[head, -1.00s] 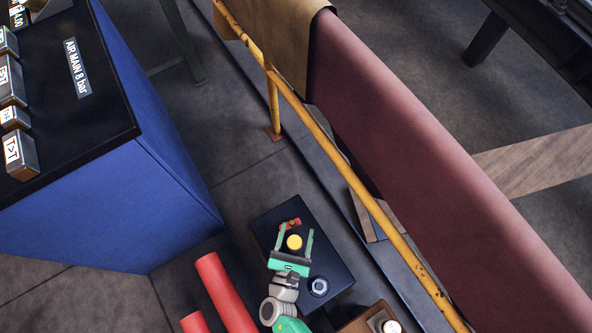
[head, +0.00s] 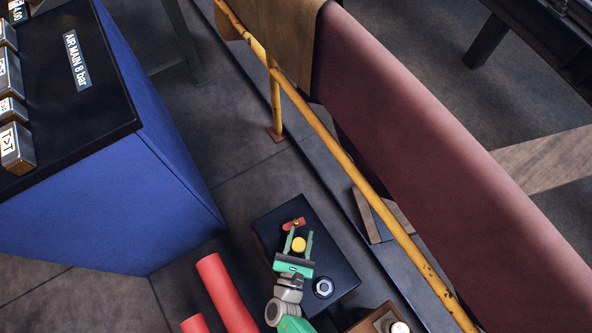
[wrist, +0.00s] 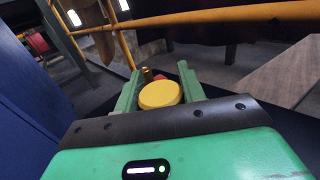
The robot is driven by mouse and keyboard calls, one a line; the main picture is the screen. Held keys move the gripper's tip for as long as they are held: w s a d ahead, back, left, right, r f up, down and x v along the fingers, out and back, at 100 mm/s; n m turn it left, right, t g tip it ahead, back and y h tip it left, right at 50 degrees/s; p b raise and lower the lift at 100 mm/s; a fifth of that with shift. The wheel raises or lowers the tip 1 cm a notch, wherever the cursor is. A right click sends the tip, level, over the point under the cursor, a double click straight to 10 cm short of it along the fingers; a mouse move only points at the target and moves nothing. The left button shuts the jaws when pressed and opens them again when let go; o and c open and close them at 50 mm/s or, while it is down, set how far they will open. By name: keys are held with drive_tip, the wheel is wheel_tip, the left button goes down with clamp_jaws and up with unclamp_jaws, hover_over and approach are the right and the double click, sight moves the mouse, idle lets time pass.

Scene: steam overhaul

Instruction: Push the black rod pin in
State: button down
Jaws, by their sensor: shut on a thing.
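My gripper (head: 299,235) is low over the black box (head: 346,272) on the floor. Its two green fingers stand on either side of a round yellow knob (head: 299,245) and are shut on it. In the wrist view the yellow knob (wrist: 160,94) fills the gap between the fingers. A small red part with brass bits (head: 293,224) lies just beyond the fingertips. A pale-ringed round fitting (head: 323,287) sits on the box to the right of my wrist. I cannot make out a black rod pin; the knob hides what is under it.
A blue cabinet (head: 110,215) with a black top stands at the left. Red cylinders (head: 225,292) lie left of my arm. A yellow rail (head: 345,160) with a dark red cover (head: 420,140) runs along the right. A wooden block (head: 378,318) is at the lower right.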

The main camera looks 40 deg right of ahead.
drive_tip(key=shift+s+f, duration=0.1)
drive_tip(key=shift+f, duration=0.2)
drive_tip(key=c, duration=0.9)
unclamp_jaws()
drive_tip(key=shift+o, duration=0.2)
drive_tip(key=shift+r, duration=0.1)
drive_tip(key=p+v, duration=0.1)
drive_tip(key=v, duration=0.6)
drive_tip(key=shift+s+a+p, duration=0.25)
drive_tip(key=shift+a+p, duration=0.1)
drive_tip(key=shift+p, duration=0.05)
